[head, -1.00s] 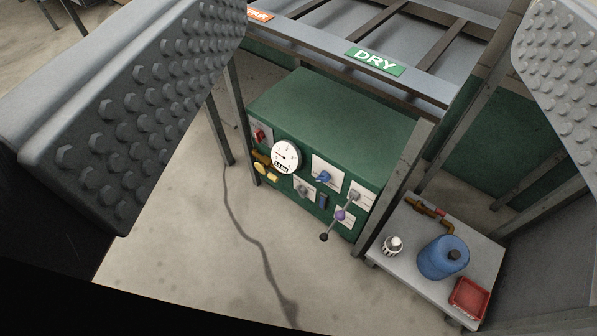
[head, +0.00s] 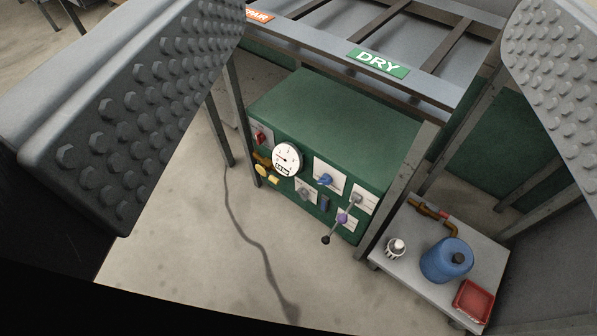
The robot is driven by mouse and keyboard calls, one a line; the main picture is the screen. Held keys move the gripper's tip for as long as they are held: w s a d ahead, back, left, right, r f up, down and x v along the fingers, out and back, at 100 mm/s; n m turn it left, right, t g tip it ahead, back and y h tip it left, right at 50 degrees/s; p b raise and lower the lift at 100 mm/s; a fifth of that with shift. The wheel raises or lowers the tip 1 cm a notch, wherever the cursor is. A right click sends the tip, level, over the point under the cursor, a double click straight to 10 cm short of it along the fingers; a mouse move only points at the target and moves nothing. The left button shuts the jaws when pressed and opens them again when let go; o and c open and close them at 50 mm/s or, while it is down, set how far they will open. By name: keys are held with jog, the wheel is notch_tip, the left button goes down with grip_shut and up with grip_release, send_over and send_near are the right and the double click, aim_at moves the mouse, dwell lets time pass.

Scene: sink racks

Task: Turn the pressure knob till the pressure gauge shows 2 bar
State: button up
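The green machine (head: 340,115) stands under a rack, its front panel facing lower left. The round white pressure gauge (head: 286,158) is on that panel; its needle and scale are too small to read. Controls near it are a blue knob (head: 324,180) on a white plate, a grey knob (head: 305,192) and a yellow knob (head: 262,170). Their labels are not legible, so I cannot tell which is the pressure knob. My gripper (head: 375,60) is open and empty. Its two studded fingers frame the view, apart from the panel.
A lever (head: 342,217) with a purple part and dark ball end sticks out at the panel's right. A red switch (head: 259,136) is at its left. Rack legs flank the machine. A low grey table (head: 400,262) holds a blue canister (head: 447,260) and red tray (head: 473,301). Floor in front is mostly clear.

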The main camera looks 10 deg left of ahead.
jog(key=w+a+f+m, duration=0.1)
jog(key=w+a+f, duration=0.2)
jog(key=w+f, duration=0.8)
jog(key=w+a+f, duration=0.4)
jog(key=w+f, duration=0.4)
jog(key=w, duration=0.6)
jog(key=w+a+f+g+h, duration=0.15)
jog(key=w+f, duration=0.25)
jog(key=f, duration=0.5)
jog(key=w+a+f+h, duration=0.1)
jog(key=w+f+h, duration=0.15)
jog(key=f, duration=0.65)
jog(key=n+h, duration=0.4)
jog(key=h, duration=0.1)
send_near(322, 182)
jog(key=x, duration=0.9)
jog(key=shift+w+d+f, duration=0.1)
jog(key=shift+w, duration=0.25)
jog(key=shift+c, duration=0.4)
jog(key=c, duration=0.9)
